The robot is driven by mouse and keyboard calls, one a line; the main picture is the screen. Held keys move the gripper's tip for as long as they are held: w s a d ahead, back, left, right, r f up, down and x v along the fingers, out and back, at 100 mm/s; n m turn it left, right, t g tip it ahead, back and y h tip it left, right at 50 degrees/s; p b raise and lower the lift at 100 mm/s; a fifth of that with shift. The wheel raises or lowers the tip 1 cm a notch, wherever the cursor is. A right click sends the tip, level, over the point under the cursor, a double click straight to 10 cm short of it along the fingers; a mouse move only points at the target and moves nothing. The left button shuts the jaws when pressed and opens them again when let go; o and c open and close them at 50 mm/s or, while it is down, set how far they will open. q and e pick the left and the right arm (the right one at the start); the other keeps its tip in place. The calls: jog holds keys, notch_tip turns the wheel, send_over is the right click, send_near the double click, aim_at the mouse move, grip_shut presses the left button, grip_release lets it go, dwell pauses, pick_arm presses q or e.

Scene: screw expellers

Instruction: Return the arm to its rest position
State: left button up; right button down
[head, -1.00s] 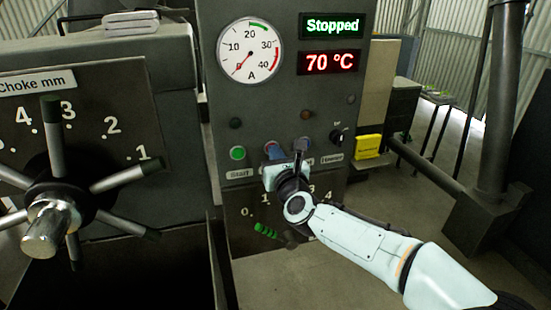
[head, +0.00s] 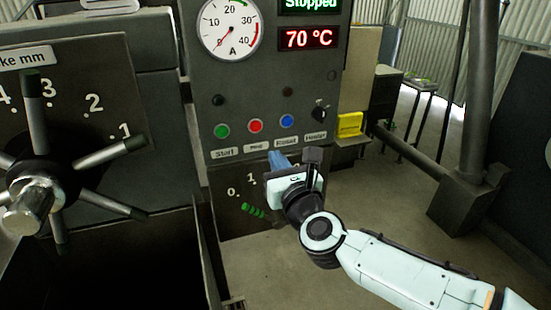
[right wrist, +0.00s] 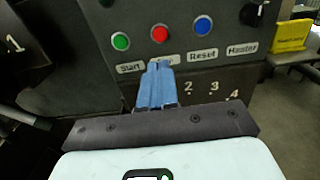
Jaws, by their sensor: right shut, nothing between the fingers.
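My right gripper (head: 277,160) is below the button row of the grey control panel (head: 270,90), in front of the numbered scale plate. Its blue fingers are shut with nothing between them; they also show in the right wrist view (right wrist: 158,85). The green button (head: 222,131), red button (head: 255,126) and blue button (head: 287,121) are all uncovered. The dark heater knob (head: 321,112) is to their right. The display (head: 310,4) reads "Stopped" and the red one (head: 309,38) 70 °C. My left gripper is not in view.
A spoked choke handwheel (head: 35,195) sticks out at the left. A green-gripped lever (head: 253,210) is at the scale plate, left of my gripper. A thick post (head: 480,90) rises at the right. Floor between is open.

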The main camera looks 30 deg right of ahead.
dwell(0.7)
